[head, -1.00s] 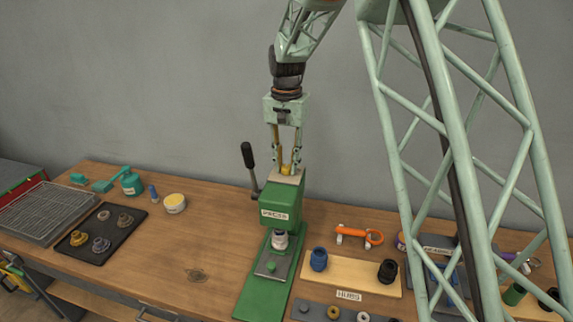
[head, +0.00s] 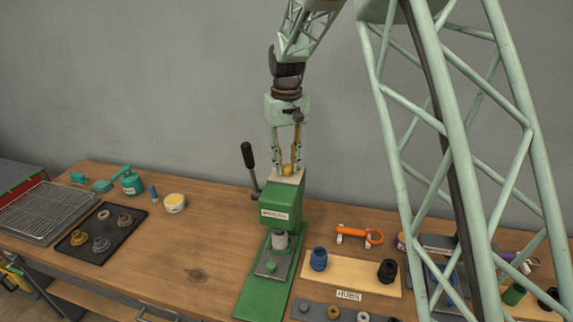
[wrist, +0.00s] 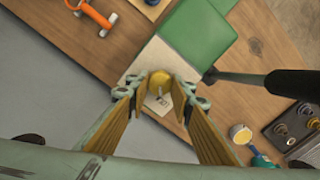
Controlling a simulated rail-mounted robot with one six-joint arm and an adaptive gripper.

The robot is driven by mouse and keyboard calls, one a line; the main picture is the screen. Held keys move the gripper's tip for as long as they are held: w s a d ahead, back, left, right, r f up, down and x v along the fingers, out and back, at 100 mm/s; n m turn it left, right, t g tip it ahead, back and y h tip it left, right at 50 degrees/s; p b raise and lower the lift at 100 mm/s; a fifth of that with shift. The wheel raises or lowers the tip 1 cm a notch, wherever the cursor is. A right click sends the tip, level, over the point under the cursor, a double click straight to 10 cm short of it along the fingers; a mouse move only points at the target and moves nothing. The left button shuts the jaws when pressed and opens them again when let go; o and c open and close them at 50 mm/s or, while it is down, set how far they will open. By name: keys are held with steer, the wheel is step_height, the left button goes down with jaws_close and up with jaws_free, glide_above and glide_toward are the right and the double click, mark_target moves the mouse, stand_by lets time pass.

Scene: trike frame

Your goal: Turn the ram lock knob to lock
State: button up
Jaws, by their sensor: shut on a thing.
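The green press (head: 280,210) stands on the bench with a pale plate (head: 286,177) on its top. The yellow ram lock knob (head: 287,170) sits on that plate. In the wrist view the knob (wrist: 160,82) lies between my fingertips, with a small white label and marking (wrist: 158,99) beside it on the plate. My gripper (head: 287,165) points straight down from above and is shut on the knob, one finger on each side. The label's writing is too small to read with certainty.
The press's black-handled lever (head: 248,157) rises just left of the press; it also shows in the wrist view (wrist: 285,83). A hub board (head: 350,275) and an orange tool (head: 360,236) lie to the right. A dark tray (head: 100,233) lies to the left.

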mark_target(286, 166)
stand_by(0.3)
steer(key=o, duration=0.9)
steer(key=shift+c, duration=0.2)
steer(key=shift+r, duration=0.1)
step_height(286, 166, up, 12)
stand_by(0.4)
stand_by(0.3)
